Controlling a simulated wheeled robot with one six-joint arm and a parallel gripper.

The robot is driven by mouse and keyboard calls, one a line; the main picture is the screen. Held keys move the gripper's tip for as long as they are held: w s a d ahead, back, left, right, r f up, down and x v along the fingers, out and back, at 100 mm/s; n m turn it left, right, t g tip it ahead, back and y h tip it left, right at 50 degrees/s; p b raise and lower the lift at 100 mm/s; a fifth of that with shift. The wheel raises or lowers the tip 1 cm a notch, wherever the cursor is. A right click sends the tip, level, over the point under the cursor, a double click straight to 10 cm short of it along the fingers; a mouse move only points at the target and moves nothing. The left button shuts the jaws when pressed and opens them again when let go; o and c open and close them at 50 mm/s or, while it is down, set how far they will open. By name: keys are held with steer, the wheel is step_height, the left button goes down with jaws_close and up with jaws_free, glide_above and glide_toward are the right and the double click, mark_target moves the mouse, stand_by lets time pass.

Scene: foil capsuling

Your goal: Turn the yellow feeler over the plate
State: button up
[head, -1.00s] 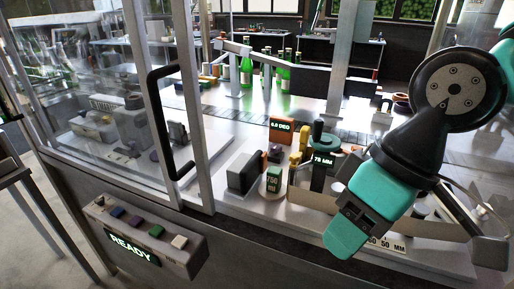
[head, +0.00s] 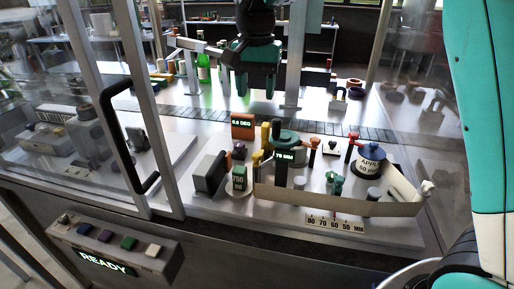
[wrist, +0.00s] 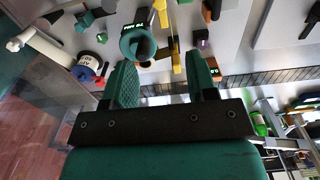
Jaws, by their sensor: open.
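The yellow feeler (head: 265,136) stands beside the dark green round post with the 78 MM display (head: 284,157). It also shows in the wrist view as a long yellow piece (wrist: 178,62), whose lower end lies between my fingers in the picture. My gripper (head: 256,88) is open and empty, above and behind the feeler. In the wrist view my gripper (wrist: 165,80) shows both green fingers apart, not visibly touching the feeler.
An orange display box (head: 243,126) stands just behind and left of the feeler. A dark block (head: 211,172) is left of it. Red-handled posts and a blue-topped white drum (head: 369,160) stand right. A curved beige strip (head: 300,199) and scale run along the front. Green bottles stand behind.

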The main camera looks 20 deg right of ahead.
mark_target(257, 155)
step_height(257, 155, down, 16)
steer(key=p, duration=0.3)
steer(key=shift+f+p, duration=0.25)
steer(key=shift+p, duration=0.15)
steer(key=c, duration=0.9)
steer(key=shift+n, duration=0.8)
steer(key=o, duration=0.9)
